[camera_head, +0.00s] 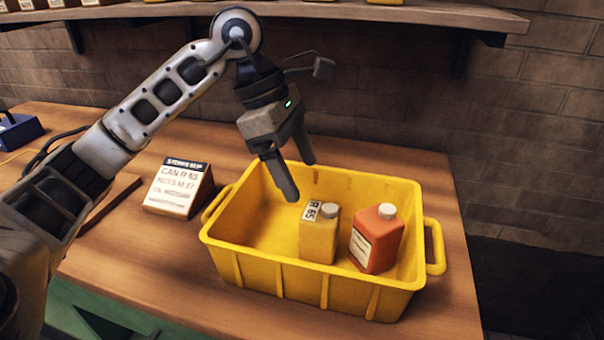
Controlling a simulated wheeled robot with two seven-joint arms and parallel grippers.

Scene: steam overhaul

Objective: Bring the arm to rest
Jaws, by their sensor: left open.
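My left arm comes in from the left and reaches over the wooden bench. My left gripper (300,180) is open and empty, its two fingers pointing down above the back left part of the yellow crate (290,290). Inside the crate stand a yellow can (318,240) with an "R 65" label and a grey cap, and an orange can (377,242) with a white cap and a pale label. Both are upright in the right half, apart from the fingers. My right gripper is not in view.
A sign block (178,190) reading "CAN R 65" stands left of the crate on the bench (440,185). A blue box (18,132) sits at the far left. A shelf (400,14) runs along the brick wall above. The bench behind the crate is clear.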

